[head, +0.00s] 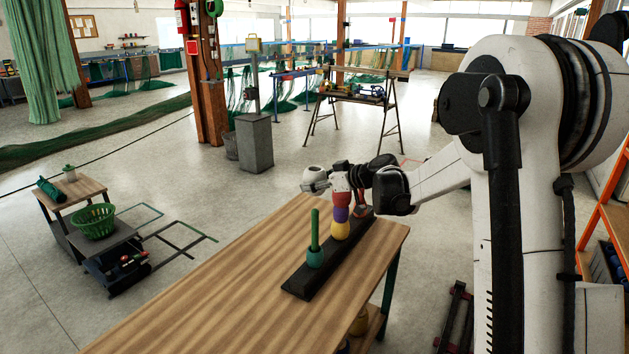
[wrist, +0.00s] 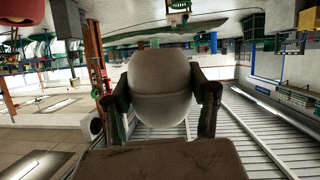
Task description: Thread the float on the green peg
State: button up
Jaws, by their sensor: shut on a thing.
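My gripper (head: 320,184) is shut on a pale grey-white float (head: 312,172). In the wrist view the rounded float (wrist: 160,92) sits between the two fingers, with a seam line around it. The green peg (head: 315,230) stands upright on a long black base (head: 305,281) on the table. A teal float (head: 315,258) sits at the foot of this peg. The held float is above and behind the peg top in the head view, apart from it. Whether the float's hole lines up with the peg cannot be told.
Beside the green peg, a stack of yellow (head: 340,230), purple (head: 341,213) and red (head: 342,198) floats stands on the base, close under my arm. The wooden table (head: 200,290) is clear at the front left. A green basket (head: 93,221) stands on a low stand farther left.

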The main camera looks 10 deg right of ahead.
jog(key=b, duration=0.2)
send_over(318, 212)
jog(key=w, duration=0.1)
jog(key=shift+a+f, duration=0.15)
jog(key=shift+f, duration=1.05)
jog(key=shift+a+f, duration=0.15)
jog(key=shift+f, duration=1)
jog(key=shift+f+b, duration=2.6)
jog(key=shift+f, duration=0.5)
jog(key=o, duration=1.3)
jog(key=v, duration=1.2)
